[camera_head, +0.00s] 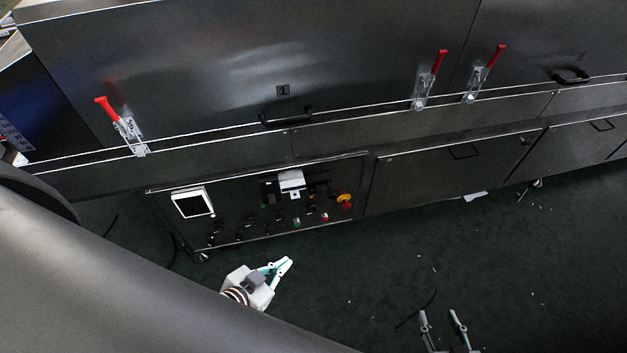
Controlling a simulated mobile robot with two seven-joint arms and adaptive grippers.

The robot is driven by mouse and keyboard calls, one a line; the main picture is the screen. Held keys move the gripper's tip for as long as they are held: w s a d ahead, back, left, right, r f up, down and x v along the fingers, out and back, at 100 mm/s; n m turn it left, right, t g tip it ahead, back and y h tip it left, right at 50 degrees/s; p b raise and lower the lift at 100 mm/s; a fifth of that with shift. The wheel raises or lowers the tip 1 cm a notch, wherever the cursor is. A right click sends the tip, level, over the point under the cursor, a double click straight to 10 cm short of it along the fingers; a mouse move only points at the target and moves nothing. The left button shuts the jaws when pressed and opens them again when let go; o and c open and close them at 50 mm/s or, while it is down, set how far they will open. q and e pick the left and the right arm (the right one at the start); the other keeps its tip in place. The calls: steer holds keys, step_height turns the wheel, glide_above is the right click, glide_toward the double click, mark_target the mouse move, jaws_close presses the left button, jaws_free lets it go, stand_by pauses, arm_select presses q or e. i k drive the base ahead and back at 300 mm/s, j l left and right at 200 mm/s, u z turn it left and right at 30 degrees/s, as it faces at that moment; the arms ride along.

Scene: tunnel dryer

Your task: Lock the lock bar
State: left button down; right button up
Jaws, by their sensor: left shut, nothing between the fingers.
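Three lock bars with red handles and silver clamp bodies are on the front of the dark dryer: one at the left (128,132), one right of the middle (424,90) and one further right (476,82). All three red handles point upward, the left one leaning left and the other two leaning right. My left gripper (285,266) is shut and empty, low in the view in front of the control panel, apart from every lock bar. My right gripper (441,316) is at the bottom edge with its two fingers apart and nothing between them.
The control panel (255,225) carries a screen (192,203), several knobs and a red-and-yellow button (345,200). A black door handle (285,119) sticks out above it, with another (571,77) at the right. The dark floor (540,270) is mostly open, with small scraps.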

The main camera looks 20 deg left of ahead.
mark_target(331, 193)
steer(key=i, duration=0.25)
steer(key=i+l+u, duration=0.1)
steer(key=i+l, duration=0.55)
steer(key=l, duration=0.15)
